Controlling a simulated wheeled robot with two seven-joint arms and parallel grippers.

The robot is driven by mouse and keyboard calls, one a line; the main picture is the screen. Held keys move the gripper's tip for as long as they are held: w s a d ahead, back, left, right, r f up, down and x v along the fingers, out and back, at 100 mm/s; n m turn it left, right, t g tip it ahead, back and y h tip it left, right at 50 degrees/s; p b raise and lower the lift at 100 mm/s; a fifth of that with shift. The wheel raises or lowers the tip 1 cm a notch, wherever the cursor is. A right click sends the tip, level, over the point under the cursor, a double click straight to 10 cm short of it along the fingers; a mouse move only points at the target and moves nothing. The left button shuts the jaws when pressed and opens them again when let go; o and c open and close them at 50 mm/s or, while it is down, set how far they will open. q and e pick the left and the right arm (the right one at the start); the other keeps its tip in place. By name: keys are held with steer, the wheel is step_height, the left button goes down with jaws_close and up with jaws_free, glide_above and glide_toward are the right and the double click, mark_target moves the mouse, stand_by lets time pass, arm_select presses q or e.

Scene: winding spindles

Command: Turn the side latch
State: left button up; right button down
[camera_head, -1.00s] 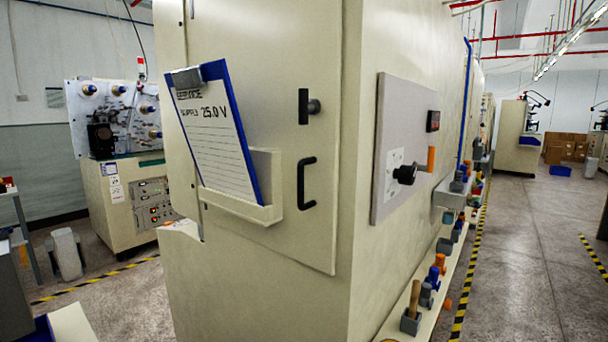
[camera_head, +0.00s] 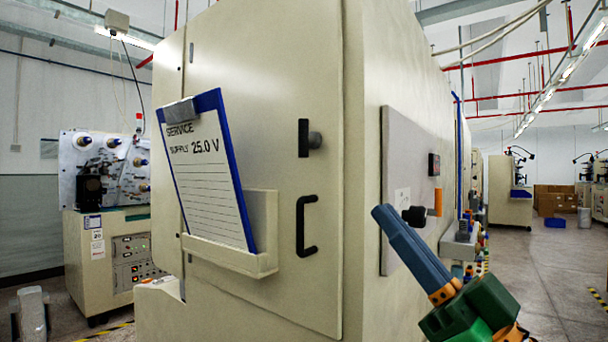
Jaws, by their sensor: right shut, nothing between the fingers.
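A black upright latch plate with a dark round knob (camera_head: 314,140) is on the beige cabinet door, above a black C-shaped handle (camera_head: 305,225). Around the corner, a grey side panel (camera_head: 395,160) carries a black rotary knob (camera_head: 414,216) and an upright orange lever (camera_head: 438,202). My right gripper (camera_head: 383,213) comes in from the lower right, with blue fingers shut and empty, pointing up and left. Its tips appear just left of and near the black knob, in front of the panel's lower part. I cannot tell the gap in depth. My left gripper is out of view.
A holder (camera_head: 225,262) on the door carries a clipboard (camera_head: 208,170) reading "SERVICE SUPPLY 25.0 V". Another machine (camera_head: 115,255) stands at the far left. The aisle floor (camera_head: 545,270) on the right looks open beyond my arm.

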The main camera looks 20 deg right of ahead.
mark_target(307, 144)
steer(key=shift+d, duration=0.1)
steer(key=p+x, duration=0.2)
steer(key=x, duration=0.2)
steer(key=f+p+x, duration=0.1)
steer(key=p+x, duration=0.2)
steer(key=x, duration=0.1)
steer(key=w+p+x, duration=0.1)
steer(key=p+x, duration=0.2)
steer(key=x, duration=0.1)
steer(key=shift+w+a, duration=0.25)
steer(key=shift+a, duration=0.1)
steer(key=shift+w+a+f+p, duration=0.15)
steer(key=shift+w+a+p, duration=0.05)
steer(key=shift+w+p, duration=0.2)
